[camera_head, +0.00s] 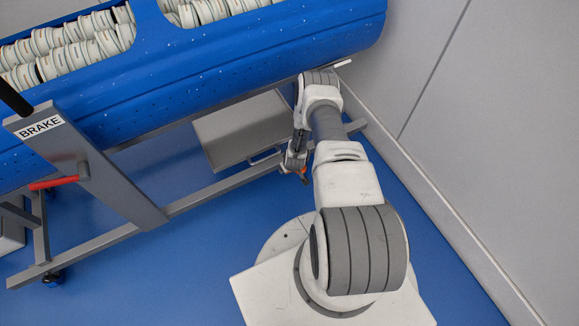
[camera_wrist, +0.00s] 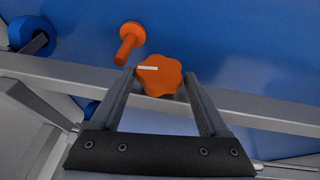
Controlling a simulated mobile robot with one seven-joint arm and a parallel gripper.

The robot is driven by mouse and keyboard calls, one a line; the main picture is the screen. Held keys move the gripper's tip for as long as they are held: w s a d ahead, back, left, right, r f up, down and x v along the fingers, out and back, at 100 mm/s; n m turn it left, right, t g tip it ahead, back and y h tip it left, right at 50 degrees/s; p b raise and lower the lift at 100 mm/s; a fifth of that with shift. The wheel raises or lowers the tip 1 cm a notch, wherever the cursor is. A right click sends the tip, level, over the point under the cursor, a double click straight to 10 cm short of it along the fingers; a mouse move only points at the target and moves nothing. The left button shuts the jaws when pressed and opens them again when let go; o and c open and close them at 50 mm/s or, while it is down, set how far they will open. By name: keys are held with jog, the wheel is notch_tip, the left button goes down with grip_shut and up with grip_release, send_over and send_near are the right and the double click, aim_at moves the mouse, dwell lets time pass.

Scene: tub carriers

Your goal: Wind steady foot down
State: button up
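An orange lobed knob (camera_wrist: 160,76) with a white mark line shows in the wrist view at the grey frame rail. My gripper (camera_wrist: 160,74) has its two fingers spread, with one tip on each side of the knob. I cannot tell whether the tips touch it or have a small gap. An orange round pad with a short stem (camera_wrist: 130,42) shows beyond the rail over the blue floor; its height above the floor is unclear.
The post with the BRAKE label (camera_head: 40,127) and a red lever (camera_head: 54,183) stand left. The wall (camera_head: 480,110) is close right.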

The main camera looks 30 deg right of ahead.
jog(key=c, duration=0.9)
jog(key=shift+a+h, duration=0.15)
jog(key=shift+h, duration=0.15)
jog(key=shift+a+n+h, duration=0.2)
jog(key=shift+n+h, duration=0.1)
jog(key=shift+h, duration=0.4)
jog(key=shift+a+f+n+t+h, duration=0.15)
jog(key=shift+n+t+h, duration=0.05)
jog(key=shift+h, duration=0.7)
jog(key=shift+a+f+n+t+h, duration=0.1)
jog(key=shift+n+t+h, duration=0.1)
jog(key=shift+h, duration=1.5)
jog(key=o, duration=1.3)
jog(key=shift+o, duration=0.2)
